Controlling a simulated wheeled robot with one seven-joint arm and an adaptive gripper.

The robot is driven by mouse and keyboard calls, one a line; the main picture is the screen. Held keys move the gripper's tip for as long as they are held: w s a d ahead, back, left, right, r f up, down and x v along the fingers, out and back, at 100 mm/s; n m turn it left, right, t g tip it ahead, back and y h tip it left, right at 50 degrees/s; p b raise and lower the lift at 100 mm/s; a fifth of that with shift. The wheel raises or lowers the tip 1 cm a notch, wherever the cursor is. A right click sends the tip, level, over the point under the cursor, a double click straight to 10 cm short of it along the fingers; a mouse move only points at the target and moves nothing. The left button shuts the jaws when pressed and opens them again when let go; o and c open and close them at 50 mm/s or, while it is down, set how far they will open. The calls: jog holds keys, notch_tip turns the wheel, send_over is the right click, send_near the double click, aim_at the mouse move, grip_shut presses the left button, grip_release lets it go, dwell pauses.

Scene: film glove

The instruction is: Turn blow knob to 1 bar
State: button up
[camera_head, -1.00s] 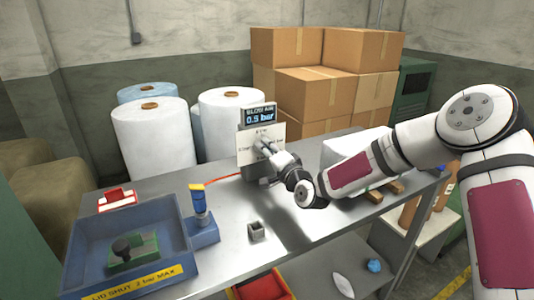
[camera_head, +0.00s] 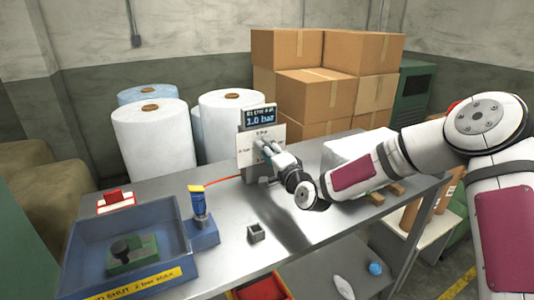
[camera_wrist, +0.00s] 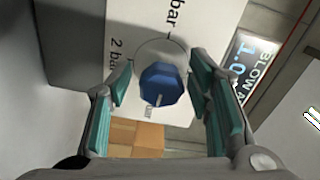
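The blue blow knob (camera_wrist: 160,84) sits on a white dial plate (camera_wrist: 80,18) with bar marks, seen close in the wrist view. A white pointer mark shows at its lower edge. The display (camera_head: 261,117) above the plate (camera_head: 247,150) reads 1.0 bar, and part of it shows in the wrist view (camera_wrist: 242,60). My gripper (camera_wrist: 161,80) has its two green-padded fingers on either side of the knob, with a narrow gap visible on each side. In the head view my gripper (camera_head: 266,147) is at the plate and hides the knob.
A blue tray (camera_head: 75,245) with a green block stands at the front left. White rolls (camera_head: 152,140) and cardboard boxes (camera_head: 315,95) are behind.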

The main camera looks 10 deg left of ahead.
jog(key=shift+s, duration=0.1)
jog(key=v, duration=1.2)
